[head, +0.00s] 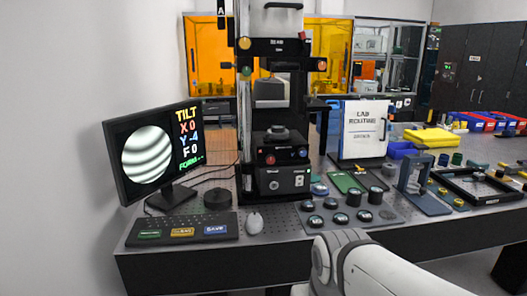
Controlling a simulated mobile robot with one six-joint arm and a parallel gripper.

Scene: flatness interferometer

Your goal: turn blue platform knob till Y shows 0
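The monitor (155,150) stands at the left and shows curved dark and light fringes. Its text reads TILT, X 0, Y -4 and F 0, with a smaller green line below that is hard to read. The blue platform knob (303,155) is on the front of the dark platform (285,158) in the middle of the interferometer, right of a red knob (270,159). A dark round part sits on top of the platform. My white arm comes in at the bottom, well below the knobs; my gripper does not show.
A tray (350,217) of several round parts lies right of the instrument.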

